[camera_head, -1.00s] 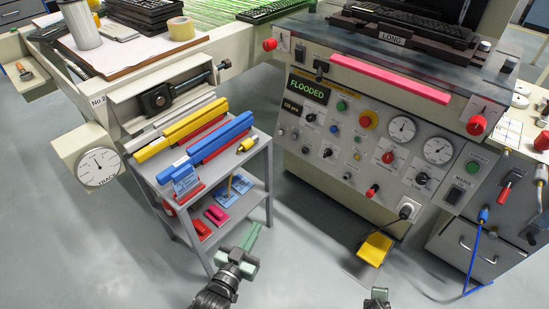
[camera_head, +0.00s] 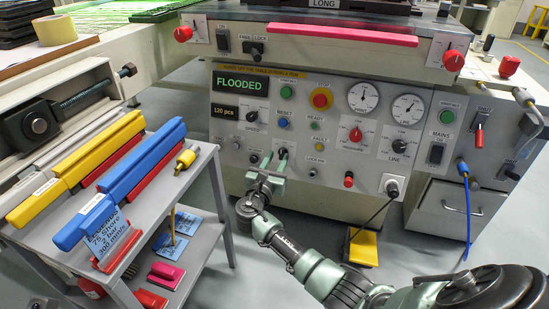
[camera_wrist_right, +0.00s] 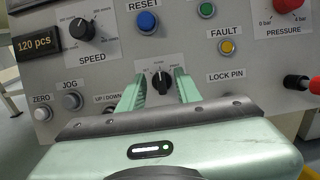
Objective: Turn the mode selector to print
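The mode selector is a small black knob on the control panel, seen in the right wrist view (camera_wrist_right: 161,81) between my fingers. Its white mark points roughly upward; the small labels around it are too blurred to read surely. My right gripper (camera_wrist_right: 160,91) is open, with one pale green finger on each side of the knob and visible gaps beside it. In the head view, my right gripper (camera_head: 274,164) reaches the lower middle of the panel and partly covers the selector. My left gripper is not in view.
The display (camera_head: 240,82) reads FLOODED. The speed knob (camera_wrist_right: 82,29) and blue reset button (camera_wrist_right: 147,21) lie above the selector. A grey shelf cart (camera_head: 205,190) with blue and yellow bars stands close at left.

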